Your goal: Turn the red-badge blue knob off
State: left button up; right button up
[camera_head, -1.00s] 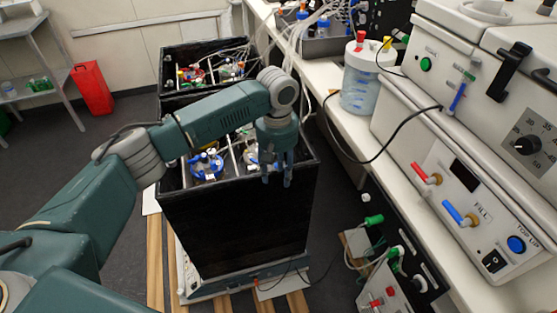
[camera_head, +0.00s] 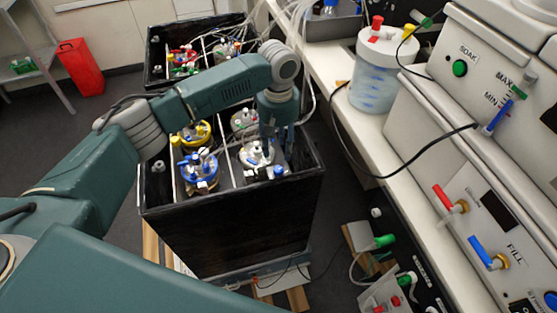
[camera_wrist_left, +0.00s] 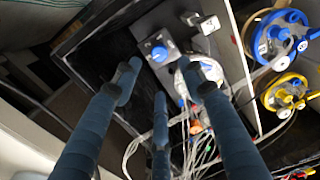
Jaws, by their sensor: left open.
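A blue knob (camera_wrist_left: 160,53) sits on a dark box in a corner of the black shaker crate (camera_head: 240,217); it also shows in the head view (camera_head: 278,171). I cannot make out a red badge on it. My left gripper (camera_head: 277,150) hangs fingers-down over the right part of the crate, near the glass vessel (camera_head: 256,156) and behind the knob in the head view. In the left wrist view its three fingers (camera_wrist_left: 160,80) are spread and empty, with the knob just beyond the fingertips. Whether they touch anything is not clear.
Vessels with blue (camera_head: 200,172) and yellow (camera_head: 197,133) tops fill the crate's left part. Loose tubing and cables lie near my fingers in the wrist view. A bench with a white-lidded jar (camera_head: 380,75) and a panelled machine (camera_head: 480,190) stands at the right.

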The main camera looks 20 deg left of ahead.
pick_arm(q)
send_over(278, 169)
notch_tip(278, 169, down, 5)
jog(key=shift+s+d+r, duration=0.1)
jog(key=shift+r, duration=0.05)
notch_tip(278, 169, down, 3)
jog(key=shift+r+p, duration=0.1)
jog(key=shift+p, duration=0.2)
jog(key=shift+f, duration=0.9)
jog(key=c, duration=0.9)
grip_shut()
pick_arm(e)
jog(key=s, duration=0.2)
jog(key=shift+s+d+r, duration=0.25)
jog(key=shift+s+r, duration=0.1)
jog(key=shift+s, duration=0.05)
